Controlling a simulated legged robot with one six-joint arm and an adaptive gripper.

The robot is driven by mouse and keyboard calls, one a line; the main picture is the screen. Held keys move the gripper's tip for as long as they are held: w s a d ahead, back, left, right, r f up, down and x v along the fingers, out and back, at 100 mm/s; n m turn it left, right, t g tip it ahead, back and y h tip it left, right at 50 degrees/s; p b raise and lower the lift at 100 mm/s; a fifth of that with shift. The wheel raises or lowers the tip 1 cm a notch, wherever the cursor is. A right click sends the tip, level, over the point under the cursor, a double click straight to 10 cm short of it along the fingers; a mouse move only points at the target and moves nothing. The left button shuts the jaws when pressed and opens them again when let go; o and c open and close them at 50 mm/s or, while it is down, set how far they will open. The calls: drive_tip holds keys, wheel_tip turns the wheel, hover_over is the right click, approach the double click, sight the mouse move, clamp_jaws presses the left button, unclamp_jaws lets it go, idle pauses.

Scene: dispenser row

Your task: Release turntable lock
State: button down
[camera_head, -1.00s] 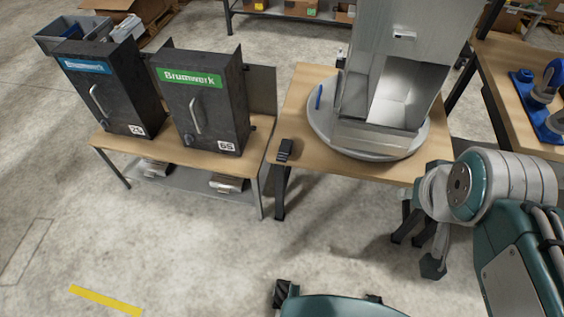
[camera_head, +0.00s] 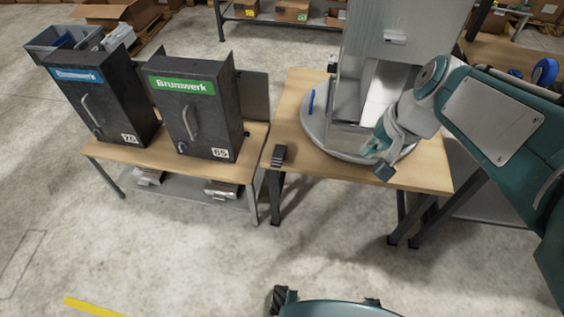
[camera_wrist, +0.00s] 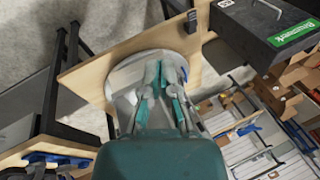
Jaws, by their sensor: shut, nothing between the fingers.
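The round grey turntable (camera_head: 312,128) lies on a wooden table and carries a tall grey open-fronted housing (camera_head: 390,45). A small blue upright peg or lever (camera_head: 311,101) stands at the turntable's left side. A small black block (camera_head: 279,155) sits at the table's front left edge; I cannot tell which part is the lock. My gripper (camera_head: 383,168) is shut and empty, over the front right of the turntable in the head view. In the wrist view, my gripper (camera_wrist: 165,70) points across the turntable (camera_wrist: 122,76), hiding part of it, and the black block (camera_wrist: 192,22) shows beyond.
Two dark Brumwerk dispensers, one with a blue label (camera_head: 78,76) and one with a green label (camera_head: 182,86), stand on a bench to the left. A grey bin (camera_head: 68,42) is behind them. The tabletop between the black block and my gripper is clear.

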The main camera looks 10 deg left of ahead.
drive_tip(key=w+a+f+m+g+y, duration=0.2)
drive_tip(key=w+a+f+m+y, duration=0.15)
drive_tip(key=w+f, duration=0.5)
drive_tip(key=w+a+f+m+g+y, duration=0.1)
drive_tip(key=w+a+f+m+y, duration=0.25)
drive_tip(key=w+f, duration=0.45)
drive_tip(key=m+t+y, duration=0.2)
drive_tip(key=m+y, duration=0.2)
drive_tip(key=m, duration=0.3)
approach(277, 159)
wheel_tip(277, 159, down, 2)
drive_tip(key=s+d, duration=0.1)
drive_tip(key=d, duration=0.1)
drive_tip(key=shift+s+a, duration=0.1)
drive_tip(key=shift+s, duration=0.15)
drive_tip(key=shift+a, duration=0.1)
drive_tip(key=s+x, duration=0.1)
drive_tip(key=x, duration=0.8)
drive_tip(key=shift+w+a+f, duration=0.3)
drive_tip(key=shift+w+a, duration=0.05)
drive_tip(key=shift+w, duration=0.1)
